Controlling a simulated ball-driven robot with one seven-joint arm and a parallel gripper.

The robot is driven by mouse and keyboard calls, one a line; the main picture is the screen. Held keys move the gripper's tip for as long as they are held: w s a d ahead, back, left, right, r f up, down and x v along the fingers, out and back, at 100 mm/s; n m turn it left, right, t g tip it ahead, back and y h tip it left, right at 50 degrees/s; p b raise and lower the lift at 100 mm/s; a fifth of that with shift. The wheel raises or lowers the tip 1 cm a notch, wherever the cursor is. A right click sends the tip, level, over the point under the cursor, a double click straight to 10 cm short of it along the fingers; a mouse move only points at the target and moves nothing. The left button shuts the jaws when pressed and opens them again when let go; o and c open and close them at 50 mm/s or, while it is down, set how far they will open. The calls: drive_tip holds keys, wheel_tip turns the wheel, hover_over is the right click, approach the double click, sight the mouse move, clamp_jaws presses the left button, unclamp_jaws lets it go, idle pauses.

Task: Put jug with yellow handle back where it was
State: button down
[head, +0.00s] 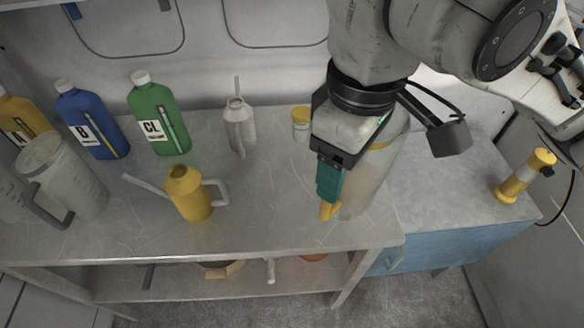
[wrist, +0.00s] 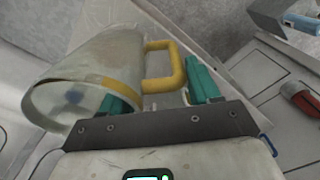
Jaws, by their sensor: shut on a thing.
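The jug with the yellow handle (head: 366,190) is a clear, cloudy container with a yellow band, at the right end of the bench. My gripper (head: 329,188) is at its left front side, fingers pointing down, shut on the yellow handle (head: 328,211). In the wrist view the jug (wrist: 92,65) lies left of the fingers, and the yellow handle (wrist: 178,66) reaches between the teal fingertips. The jug looks upright in the head view. My gripper and wrist hide part of it, and I cannot tell whether its base touches the bench.
On the metal bench (head: 270,215) stand a yellow oil can (head: 188,193), a grey can (head: 239,128), a small yellow-topped jar (head: 301,124), green (head: 160,118) and blue (head: 90,122) bottles and a grey-handled jug (head: 62,172). The bench's middle front is clear.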

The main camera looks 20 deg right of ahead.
drive_tip(key=w+a+f, duration=0.3)
drive_tip(key=w+f, duration=0.8)
drive_tip(key=f, duration=0.1)
drive_tip(key=shift+w+a, duration=0.25)
drive_tip(key=shift+f+b, duration=0.2)
drive_tip(key=shift+b, duration=0.1)
drive_tip(key=shift+c, duration=1.2)
unclamp_jaws()
wheel_tip(320, 180, up, 12)
drive_tip(key=shift+r, duration=0.2)
